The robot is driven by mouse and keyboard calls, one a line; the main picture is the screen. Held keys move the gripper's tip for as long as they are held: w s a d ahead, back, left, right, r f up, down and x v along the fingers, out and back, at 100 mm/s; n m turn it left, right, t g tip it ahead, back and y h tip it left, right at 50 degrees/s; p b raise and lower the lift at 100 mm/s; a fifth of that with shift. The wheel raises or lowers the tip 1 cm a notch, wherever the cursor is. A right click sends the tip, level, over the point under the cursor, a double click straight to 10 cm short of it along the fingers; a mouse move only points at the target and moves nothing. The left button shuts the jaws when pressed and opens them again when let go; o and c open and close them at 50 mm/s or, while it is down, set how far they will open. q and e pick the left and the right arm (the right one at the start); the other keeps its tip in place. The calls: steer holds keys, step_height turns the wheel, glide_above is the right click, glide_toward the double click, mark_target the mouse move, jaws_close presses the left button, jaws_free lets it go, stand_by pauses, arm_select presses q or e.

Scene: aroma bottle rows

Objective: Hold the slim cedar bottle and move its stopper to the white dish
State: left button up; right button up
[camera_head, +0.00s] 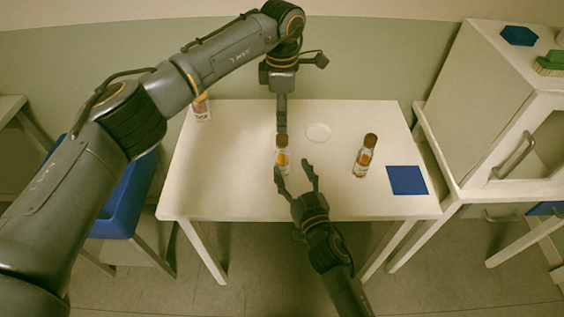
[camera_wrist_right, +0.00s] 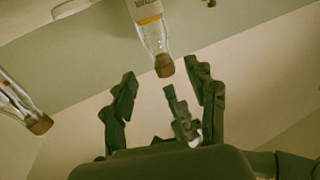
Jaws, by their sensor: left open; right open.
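A clear bottle with a brown stopper and orange band (camera_head: 282,158) stands upright near the table's middle; its label is too small to read surely. It also shows in the right wrist view, stopper downward in the picture (camera_wrist_right: 155,40). My left gripper (camera_head: 282,128) is open, pointing down just above its stopper. It appears low in the right wrist view (camera_wrist_right: 182,118). My right gripper (camera_head: 294,170) is open in front of the bottle; its two fingers show in the wrist view (camera_wrist_right: 165,92), apart from the glass. The white dish (camera_head: 318,132) lies right of the bottle, empty.
Another brown-stoppered bottle (camera_head: 364,158) stands to the right, beside a blue square mat (camera_head: 407,180). A third bottle (camera_head: 201,108) stands at the table's back left. A white cabinet (camera_head: 490,100) is at the right. The table's front left (camera_head: 215,190) is clear.

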mark_target(284, 152)
steer(key=x, duration=0.8)
steer(key=shift+w, duration=0.3)
